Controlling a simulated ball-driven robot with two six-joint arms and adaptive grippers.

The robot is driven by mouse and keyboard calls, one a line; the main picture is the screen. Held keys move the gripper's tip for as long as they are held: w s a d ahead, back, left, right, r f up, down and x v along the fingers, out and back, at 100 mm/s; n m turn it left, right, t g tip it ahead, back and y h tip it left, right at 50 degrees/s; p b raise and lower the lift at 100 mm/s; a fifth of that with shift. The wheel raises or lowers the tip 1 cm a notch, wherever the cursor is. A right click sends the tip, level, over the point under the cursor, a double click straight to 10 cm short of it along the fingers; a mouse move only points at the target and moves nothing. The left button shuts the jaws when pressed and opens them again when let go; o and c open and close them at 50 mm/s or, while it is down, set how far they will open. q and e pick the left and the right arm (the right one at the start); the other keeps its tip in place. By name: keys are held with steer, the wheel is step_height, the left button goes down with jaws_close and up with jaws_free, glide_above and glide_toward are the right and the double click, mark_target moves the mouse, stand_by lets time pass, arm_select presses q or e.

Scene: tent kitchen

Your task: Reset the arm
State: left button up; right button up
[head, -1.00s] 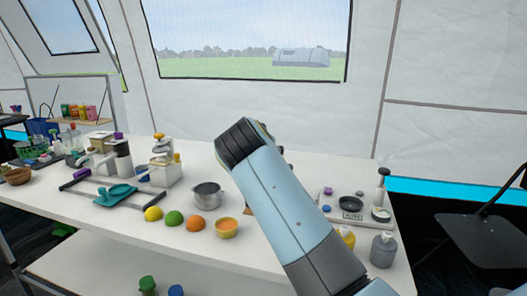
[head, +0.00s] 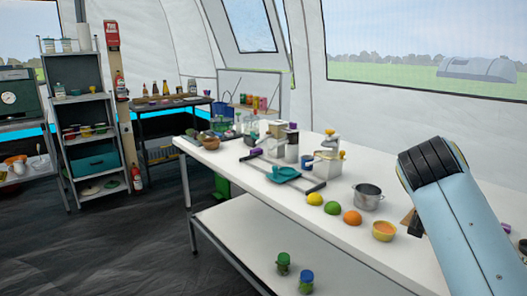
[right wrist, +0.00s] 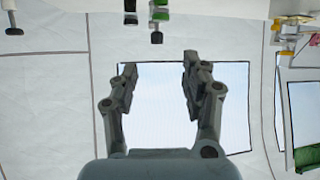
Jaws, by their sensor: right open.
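My right arm rises from the lower right of the head view, held over the white table (head: 225,165). Its gripper is hidden there behind the arm. In the right wrist view my right gripper (right wrist: 160,75) is open, with its two fingers apart and nothing between them. The tent window (right wrist: 170,105) and white tent wall show behind the fingers. My left gripper is in neither view.
A shelf unit (head: 90,130) stands at the far left. The dark floor at left is clear.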

steer(key=s+f+n+g+y, duration=0.35)
steer(key=s+f, duration=0.75)
steer(key=s, duration=0.5)
steer(key=s+a+f+n+g+y, duration=0.2)
steer(key=s+a+n, duration=0.1)
steer(key=s, duration=0.7)
steer(key=s+a+f+n+g+y, duration=0.2)
steer(key=s+a+y, duration=0.15)
steer(key=s, duration=0.55)
step_height(320, 180, down, 24)
steer(key=s+d+h, duration=0.1)
steer(key=s+d, duration=0.1)
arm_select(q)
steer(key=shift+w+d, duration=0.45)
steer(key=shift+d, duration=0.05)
arm_select(e)
steer(key=s+d+f+g, duration=0.1)
steer(key=s+f+g, duration=0.1)
steer(key=s+f, duration=1.5)
steer(key=shift+s+d, duration=0.25)
steer(key=shift+s, duration=0.7)
steer(key=shift+f, duration=0.1)
steer(key=shift+c, duration=0.3)
